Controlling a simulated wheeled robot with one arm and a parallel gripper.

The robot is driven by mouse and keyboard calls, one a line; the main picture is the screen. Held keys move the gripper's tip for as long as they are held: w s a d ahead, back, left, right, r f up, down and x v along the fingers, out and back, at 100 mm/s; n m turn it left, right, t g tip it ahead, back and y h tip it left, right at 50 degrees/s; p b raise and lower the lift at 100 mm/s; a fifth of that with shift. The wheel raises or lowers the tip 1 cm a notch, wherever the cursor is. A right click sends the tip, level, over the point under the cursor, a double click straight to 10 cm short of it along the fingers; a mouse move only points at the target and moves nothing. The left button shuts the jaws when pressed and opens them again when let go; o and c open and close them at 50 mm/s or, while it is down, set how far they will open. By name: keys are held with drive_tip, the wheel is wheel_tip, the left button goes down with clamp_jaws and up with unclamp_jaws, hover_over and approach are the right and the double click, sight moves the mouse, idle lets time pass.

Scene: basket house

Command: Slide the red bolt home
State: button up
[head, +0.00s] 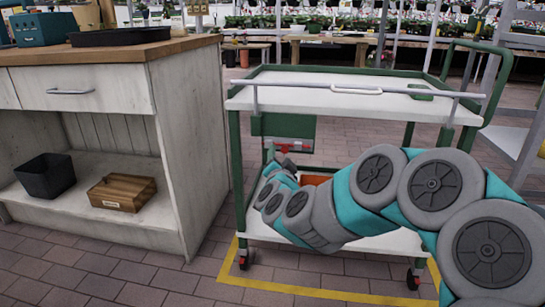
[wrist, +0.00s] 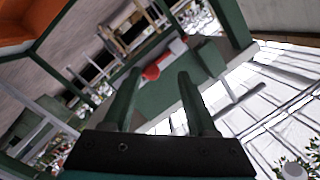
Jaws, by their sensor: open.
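The red bolt (head: 295,147) sits on a green panel (head: 270,125) hanging under the top of the cart, near its left front post. In the wrist view the bolt (wrist: 151,72) shows a red rounded end and a pale and red part up to its right, along the green panel (wrist: 165,97). My gripper (wrist: 156,72) is open, its two dark green fingers apart and pointing at the bolt. The red end appears between the fingertips; I cannot tell whether they touch it. In the head view my arm mostly hides the gripper.
The cart (head: 335,101) has a white top with a front rail and a lower shelf. An orange bin (head: 316,180) shows behind my arm. A wooden-topped cabinet (head: 120,52) stands at the left, holding a black pot (head: 45,177) and a wooden box (head: 122,192). Brick floor lies between.

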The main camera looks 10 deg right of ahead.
sight(284, 144)
drive_tip(key=shift+w+d+f+m+h, duration=0.15)
drive_tip(key=shift+d+f+m+h, duration=0.05)
drive_tip(key=shift+d+m+h, duration=0.45)
drive_tip(key=shift+b+x, duration=0.45)
drive_tip(key=shift+x, duration=3.3)
drive_tip(key=shift+a, duration=0.15)
clamp_jaws()
